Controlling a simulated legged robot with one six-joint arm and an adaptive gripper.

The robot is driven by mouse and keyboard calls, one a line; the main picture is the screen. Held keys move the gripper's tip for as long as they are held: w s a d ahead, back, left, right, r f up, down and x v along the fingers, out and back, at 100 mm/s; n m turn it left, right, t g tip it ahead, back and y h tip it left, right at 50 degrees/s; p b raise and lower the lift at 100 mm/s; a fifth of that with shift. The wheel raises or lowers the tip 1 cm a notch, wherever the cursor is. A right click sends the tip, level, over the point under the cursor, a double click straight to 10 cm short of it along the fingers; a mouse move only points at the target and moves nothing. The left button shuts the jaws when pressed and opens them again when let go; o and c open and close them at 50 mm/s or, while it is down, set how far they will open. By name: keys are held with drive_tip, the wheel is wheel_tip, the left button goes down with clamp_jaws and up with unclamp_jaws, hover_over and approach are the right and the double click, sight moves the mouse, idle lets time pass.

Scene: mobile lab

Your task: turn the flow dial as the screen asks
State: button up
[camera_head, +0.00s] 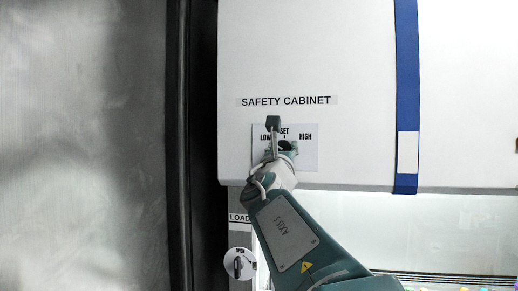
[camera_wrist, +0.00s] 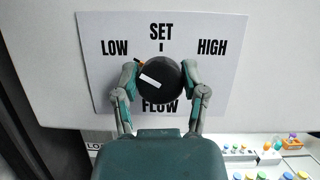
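The flow dial (camera_wrist: 166,73) is a round black knob on a white label plate (camera_wrist: 232,62) marked LOW, SET, HIGH and FLOW. A white strip shows on its face, and a small orange mark shows at its upper-left edge, on the LOW side. The SET tick stands just above the knob. My gripper (camera_wrist: 160,74) has one finger on each side of the knob, and both appear to touch it. In the head view my gripper (camera_head: 281,133) is in front of the plate (camera_head: 309,158) and hides most of the dial. No screen with a request is in view.
The plate is on the safety cabinet's white front (camera_head: 300,50), with a blue vertical strap (camera_head: 407,60) to its right. Below is a lit opening with several colour-capped vials (camera_wrist: 250,172).

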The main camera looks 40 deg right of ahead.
drive_tip(key=shift+w+m+g, duration=0.1)
drive_tip(key=shift+m+g, duration=0.2)
drive_tip(key=m+g+h, duration=0.1)
drive_tip(key=m, duration=0.2)
drive_tip(key=m+g+h, duration=0.1)
drive_tip(key=m+g, duration=0.1)
drive_tip(key=m, duration=0.2)
drive_tip(key=shift+m, duration=0.3)
drive_tip(key=m+g, duration=0.2)
drive_tip(key=m, duration=0.2)
drive_tip(key=m+g, duration=0.1)
drive_tip(key=m, duration=0.2)
drive_tip(key=shift+d+f+m+g, duration=0.1)
drive_tip(key=shift+f+m+g, duration=0.05)
drive_tip(key=shift+m+g, duration=0.25)
drive_tip(key=o, duration=1.1)
drive_tip(key=shift+d, duration=0.1)
drive_tip(key=shift+o, duration=0.2)
drive_tip(key=shift+m, duration=0.3)
drive_tip(key=v, duration=1.2)
drive_tip(key=shift+w+f, duration=0.1)
drive_tip(key=shift+f, duration=0.05)
